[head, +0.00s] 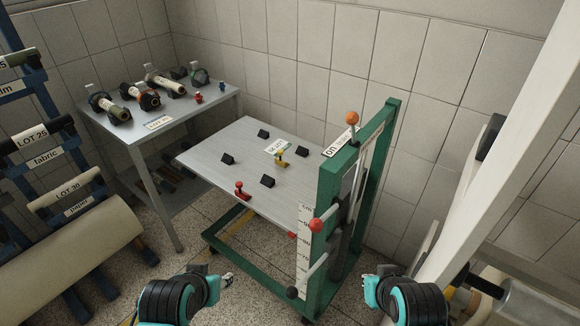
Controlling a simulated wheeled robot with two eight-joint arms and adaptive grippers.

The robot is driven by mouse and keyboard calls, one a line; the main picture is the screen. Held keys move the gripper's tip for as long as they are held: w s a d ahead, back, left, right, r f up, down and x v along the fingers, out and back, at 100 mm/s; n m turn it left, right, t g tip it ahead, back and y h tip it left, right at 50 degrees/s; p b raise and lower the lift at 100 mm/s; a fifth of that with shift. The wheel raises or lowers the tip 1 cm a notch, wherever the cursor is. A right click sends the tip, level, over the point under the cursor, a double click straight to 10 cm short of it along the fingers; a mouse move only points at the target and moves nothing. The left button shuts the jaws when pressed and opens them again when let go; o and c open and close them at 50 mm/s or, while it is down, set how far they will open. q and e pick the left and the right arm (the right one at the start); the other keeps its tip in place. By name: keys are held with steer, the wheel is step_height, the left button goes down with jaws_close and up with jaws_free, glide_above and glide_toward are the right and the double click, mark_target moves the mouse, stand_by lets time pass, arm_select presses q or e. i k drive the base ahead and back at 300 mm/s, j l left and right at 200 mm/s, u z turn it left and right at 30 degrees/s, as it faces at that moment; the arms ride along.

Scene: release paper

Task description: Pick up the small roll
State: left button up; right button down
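Several rolls lie on the metal side table (133,127) at the back left. One is a dark and beige roll (110,107), one has orange parts (142,96), and a longer beige roll (166,82) lies behind them. I cannot tell which of them is the small roll. My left gripper (226,281) is at the bottom, left of centre, in front of the green lift table and far from the rolls. My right gripper (381,271) is at the bottom right, beside the green frame. Both look empty; their finger opening is too small to tell.
The green-framed lift table (217,156) has black blocks, a red clamp (241,189) and a yellow clamp (281,159) on top. Its green post (330,203) carries levers. A blue rack with big rolls (70,260) stands left. A white beam crosses the right side.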

mark_target(9, 146)
steer(key=u, duration=1.65)
